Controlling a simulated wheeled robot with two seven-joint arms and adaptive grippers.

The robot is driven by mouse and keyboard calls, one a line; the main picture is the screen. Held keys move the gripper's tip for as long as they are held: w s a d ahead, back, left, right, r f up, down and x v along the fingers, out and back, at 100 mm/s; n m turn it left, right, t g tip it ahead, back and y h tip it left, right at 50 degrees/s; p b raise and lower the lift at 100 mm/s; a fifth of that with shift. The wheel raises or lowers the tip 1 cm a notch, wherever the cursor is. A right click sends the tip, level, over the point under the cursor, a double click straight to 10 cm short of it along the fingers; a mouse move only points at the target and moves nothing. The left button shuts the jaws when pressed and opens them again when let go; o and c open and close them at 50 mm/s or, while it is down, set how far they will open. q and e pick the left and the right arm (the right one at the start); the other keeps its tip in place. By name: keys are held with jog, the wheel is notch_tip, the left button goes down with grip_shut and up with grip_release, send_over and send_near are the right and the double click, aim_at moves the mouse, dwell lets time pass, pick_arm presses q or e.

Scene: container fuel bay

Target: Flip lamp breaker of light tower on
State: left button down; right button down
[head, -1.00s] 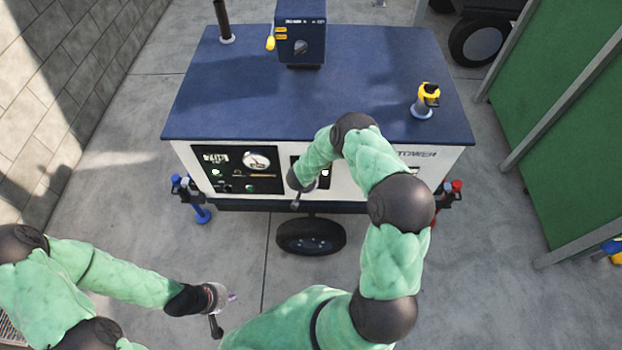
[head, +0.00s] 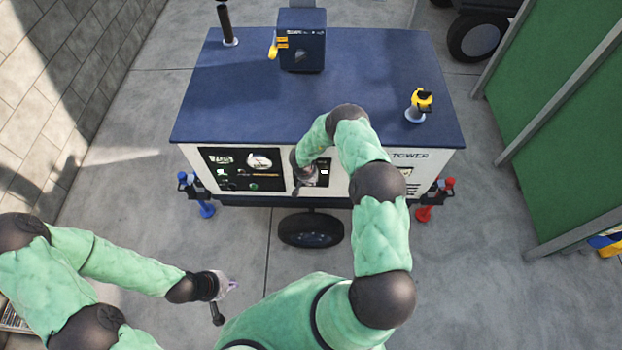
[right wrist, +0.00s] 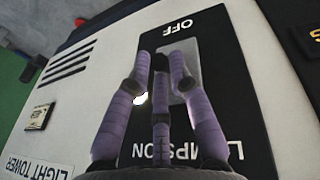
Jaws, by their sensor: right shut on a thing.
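The light tower (head: 330,105) is a white cabinet with a dark blue top, in the middle of the head view. Its black lamp breaker panel (right wrist: 222,45) fills much of the right wrist view, with upside-down OFF and LAMPS ON lettering. My right gripper (right wrist: 164,62) has purple fingers around the dark breaker lever (right wrist: 160,63), over a grey plate, and is shut on it. The fingers hide most of the lever. In the head view my right gripper (head: 302,181) is at the cabinet front. My left gripper (head: 228,286) hangs away from the cabinet; its finger opening is unclear.
A gauge panel (head: 243,168) is left of the breaker panel. Blue (head: 206,210) and red (head: 424,214) jacks stand at the cabinet's sides, a wheel (head: 311,230) below. A block wall (head: 60,80) is left, a green container (head: 560,120) right.

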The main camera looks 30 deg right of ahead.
jog(key=shift+w+a, duration=0.2)
jog(key=c, duration=1.3)
grip_release()
jog(key=shift+o, duration=0.3)
jog(key=shift+w+a, duration=0.1)
jog(key=shift+r, duration=0.3)
jog(key=v, duration=1.1)
jog(key=shift+r, duration=0.15)
